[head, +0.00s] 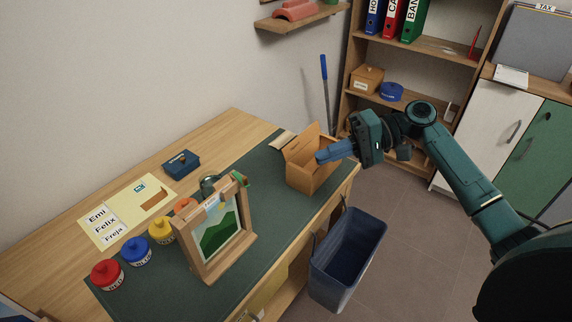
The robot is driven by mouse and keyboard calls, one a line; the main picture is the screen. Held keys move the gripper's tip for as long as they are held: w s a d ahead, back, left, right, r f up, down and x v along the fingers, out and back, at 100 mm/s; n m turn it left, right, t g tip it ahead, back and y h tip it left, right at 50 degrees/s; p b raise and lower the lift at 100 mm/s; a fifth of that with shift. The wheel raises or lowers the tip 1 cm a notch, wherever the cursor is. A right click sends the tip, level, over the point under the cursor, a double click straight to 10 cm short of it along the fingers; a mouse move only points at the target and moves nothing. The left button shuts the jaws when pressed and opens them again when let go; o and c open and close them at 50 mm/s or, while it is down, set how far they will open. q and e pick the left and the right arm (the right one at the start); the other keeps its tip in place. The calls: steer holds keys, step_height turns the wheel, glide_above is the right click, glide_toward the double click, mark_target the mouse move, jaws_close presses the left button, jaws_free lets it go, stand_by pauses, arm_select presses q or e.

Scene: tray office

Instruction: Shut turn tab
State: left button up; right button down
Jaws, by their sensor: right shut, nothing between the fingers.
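I cannot make out a turn tab for certain. A wooden picture frame (247,228) with a green hill picture stands upright on the dark green desk mat (125,296). A small green piece (240,179) sits at its top right corner; whether it is a tab is unclear. A small wooden box (304,178) with a raised flap stands at the mat's far right end. My right gripper (321,157) is shut and empty, its blue fingertips at the box's upper right; I cannot tell whether they touch it. My left gripper is not in view.
Red (107,275), blue (137,251) and yellow (162,230) jars stand left of the frame. A blue box (181,164) and a name sheet (126,214) lie behind. A dark blue bin (347,258) stands on the floor beside the desk. Shelves stand at the back.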

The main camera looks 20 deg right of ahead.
steer(key=b, duration=0.2)
glide_toward(240, 176)
steer(key=s+a+f, duration=0.1)
steer(key=s+a, duration=0.1)
steer(key=a, duration=0.2)
steer(key=shift+w+a+f, duration=0.15)
steer(key=shift+a, duration=0.35)
steer(key=shift+a+p, duration=0.1)
steer(key=shift+p, duration=0.3)
